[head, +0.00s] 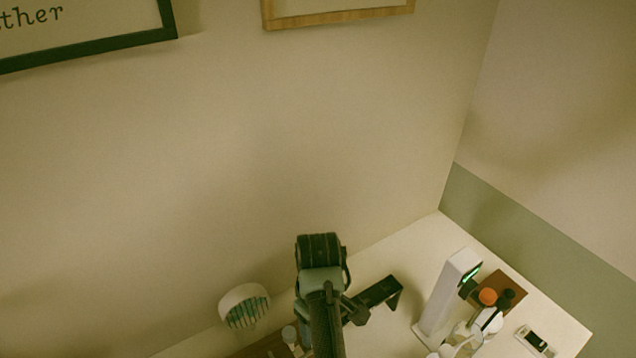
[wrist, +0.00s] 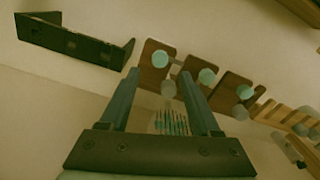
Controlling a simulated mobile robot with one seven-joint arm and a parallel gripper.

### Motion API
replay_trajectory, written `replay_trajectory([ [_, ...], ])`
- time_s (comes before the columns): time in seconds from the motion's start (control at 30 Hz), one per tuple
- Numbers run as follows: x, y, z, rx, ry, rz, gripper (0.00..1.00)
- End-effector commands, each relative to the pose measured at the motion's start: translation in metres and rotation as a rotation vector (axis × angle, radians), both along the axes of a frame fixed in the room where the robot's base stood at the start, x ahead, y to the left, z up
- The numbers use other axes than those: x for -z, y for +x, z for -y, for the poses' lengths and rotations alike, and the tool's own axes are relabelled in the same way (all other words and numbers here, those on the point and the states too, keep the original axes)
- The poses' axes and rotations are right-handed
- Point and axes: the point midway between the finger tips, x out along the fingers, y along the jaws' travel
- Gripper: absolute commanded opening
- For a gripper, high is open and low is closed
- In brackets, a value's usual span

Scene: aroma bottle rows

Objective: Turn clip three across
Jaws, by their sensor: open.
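In the wrist view my gripper (wrist: 159,72) is open, with its two dark fingers apart and nothing visibly gripped. Beyond the fingertips a row of brown plates with teal round caps runs to the right: a first cap (wrist: 160,61), a second cap (wrist: 207,76) and a third cap (wrist: 244,92). Several light wooden strips (wrist: 284,113) lie at the right end of the row, with grey round pieces among them. They may be clips, but I cannot tell which is clip three. In the head view my arm hides part of the row.
A black bracket (head: 380,296) stands right of my arm; it also shows in the wrist view (wrist: 72,42). A white holder with teal bristles (head: 244,306) is at the left.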

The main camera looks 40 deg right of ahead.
Motion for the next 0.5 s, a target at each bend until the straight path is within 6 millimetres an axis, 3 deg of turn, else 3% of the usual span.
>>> replay_trajectory([
  [0.23, -0.054, 0.001, 0.000, -0.001, -0.002, 0.003, 0.64],
  [0.5, -0.068, 0.000, 0.000, -0.001, 0.000, 0.001, 0.64],
])
